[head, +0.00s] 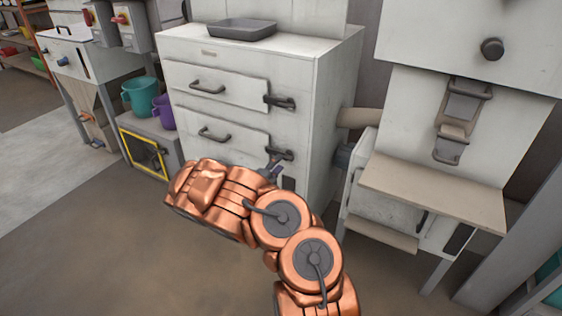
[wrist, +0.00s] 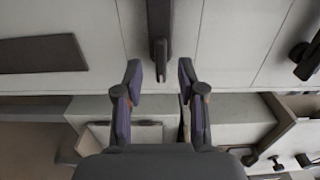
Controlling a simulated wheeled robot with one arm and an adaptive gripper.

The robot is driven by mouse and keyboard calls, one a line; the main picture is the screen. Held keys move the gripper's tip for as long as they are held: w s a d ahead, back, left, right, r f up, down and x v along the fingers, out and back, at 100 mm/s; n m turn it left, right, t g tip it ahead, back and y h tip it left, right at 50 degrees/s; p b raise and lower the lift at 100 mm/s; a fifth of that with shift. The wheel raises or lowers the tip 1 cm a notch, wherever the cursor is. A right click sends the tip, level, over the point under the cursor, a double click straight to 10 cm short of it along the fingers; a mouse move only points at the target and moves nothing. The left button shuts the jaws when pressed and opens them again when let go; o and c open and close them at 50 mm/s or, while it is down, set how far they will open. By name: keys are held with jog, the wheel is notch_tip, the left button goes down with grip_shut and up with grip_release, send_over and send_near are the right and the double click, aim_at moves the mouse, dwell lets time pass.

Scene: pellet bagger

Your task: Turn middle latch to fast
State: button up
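In the head view a white cabinet (head: 235,70) has an upper door and a door below it, each with a dark latch at its right edge. The upper latch (head: 280,102) is clear of my arm. The lower visible latch (head: 280,154), likely the middle one, is just above my gripper (head: 274,170). My arm hides the cabinet's lower front. In the wrist view a dark latch bar (wrist: 160,30) points down between the fingertips. My gripper (wrist: 160,76) is open, with one finger on each side of the bar's end; I cannot tell if they touch it.
A dark tray (head: 241,29) sits on the cabinet. A teal bucket (head: 140,95) and a purple bucket (head: 164,112) stand to the left. A machine with a tan shelf (head: 432,190) stands at the right. Open floor (head: 80,240) lies at the left front.

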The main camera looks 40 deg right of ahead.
jog(key=v, duration=0.8)
jog(key=shift+a, duration=0.15)
dwell(0.5)
